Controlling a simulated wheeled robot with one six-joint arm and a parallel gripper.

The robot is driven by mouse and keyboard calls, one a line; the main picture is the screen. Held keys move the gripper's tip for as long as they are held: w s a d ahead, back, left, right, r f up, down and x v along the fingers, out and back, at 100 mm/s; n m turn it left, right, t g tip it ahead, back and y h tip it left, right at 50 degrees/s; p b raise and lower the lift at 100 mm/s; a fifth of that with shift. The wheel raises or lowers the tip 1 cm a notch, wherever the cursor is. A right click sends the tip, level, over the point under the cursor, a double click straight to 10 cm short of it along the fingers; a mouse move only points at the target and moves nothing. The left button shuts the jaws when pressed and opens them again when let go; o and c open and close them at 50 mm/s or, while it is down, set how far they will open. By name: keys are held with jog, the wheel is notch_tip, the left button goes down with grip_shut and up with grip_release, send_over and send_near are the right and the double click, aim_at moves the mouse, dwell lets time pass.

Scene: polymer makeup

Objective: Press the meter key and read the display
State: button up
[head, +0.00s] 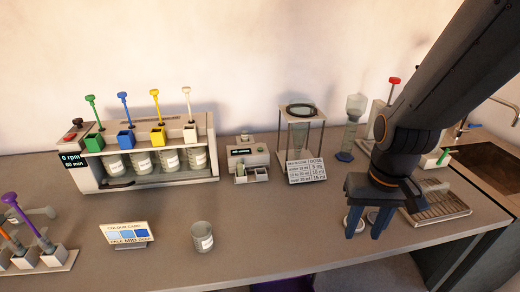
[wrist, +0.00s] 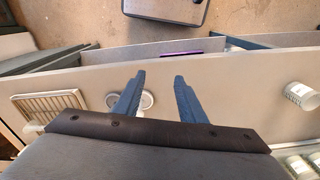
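The meter appears to be the small grey-white box (head: 248,154) with a dark display at the back middle of the bench. Its display shows small lit characters too small to read. Light and green parts (head: 250,173) sit at its front; I cannot tell which is the key. My gripper (head: 367,233) is over the bench, well to the right of the meter and nearer the front. The meter is not visible in the wrist view.
Two small round dishes (wrist: 146,99) lie below my gripper. A drain tray (head: 440,205) is to the right. A dose card (head: 306,170) and a framed glass cylinder (head: 300,130) stand right of the meter. A jar (head: 202,237) and a colour card (head: 127,233) are at front left.

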grip_shut()
dwell(1.7)
